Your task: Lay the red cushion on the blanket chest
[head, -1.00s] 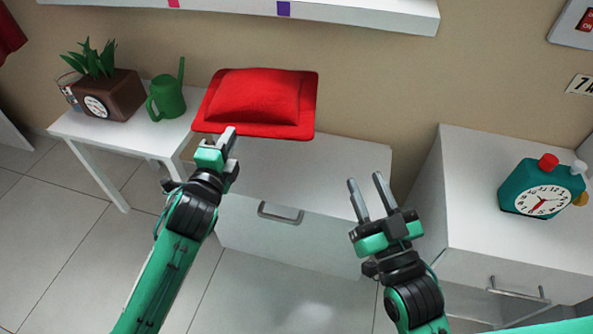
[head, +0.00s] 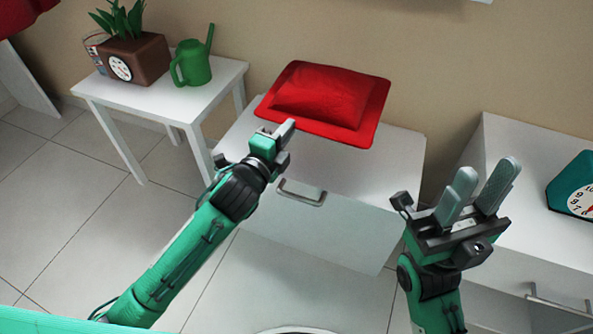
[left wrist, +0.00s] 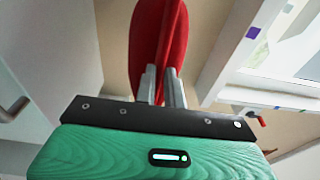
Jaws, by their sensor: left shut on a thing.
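The red cushion (head: 325,100) has a flat rim and a puffed middle, and appears above the back of the white blanket chest (head: 375,170), slightly tilted. My left gripper (head: 283,135) is shut on its near edge. In the left wrist view the cushion (left wrist: 158,40) shows edge-on between the fingertips (left wrist: 162,85). I cannot tell whether its underside touches the chest lid. The front part of the lid is bare. My right gripper (head: 478,188) is open and empty, in front of the chest's right side.
A white side table (head: 215,95) at left bears a brown plant box (head: 135,60) and a green watering can (head: 190,65). At right a white cabinet (head: 510,200) carries a teal clock (head: 575,190). The tiled floor at left is clear.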

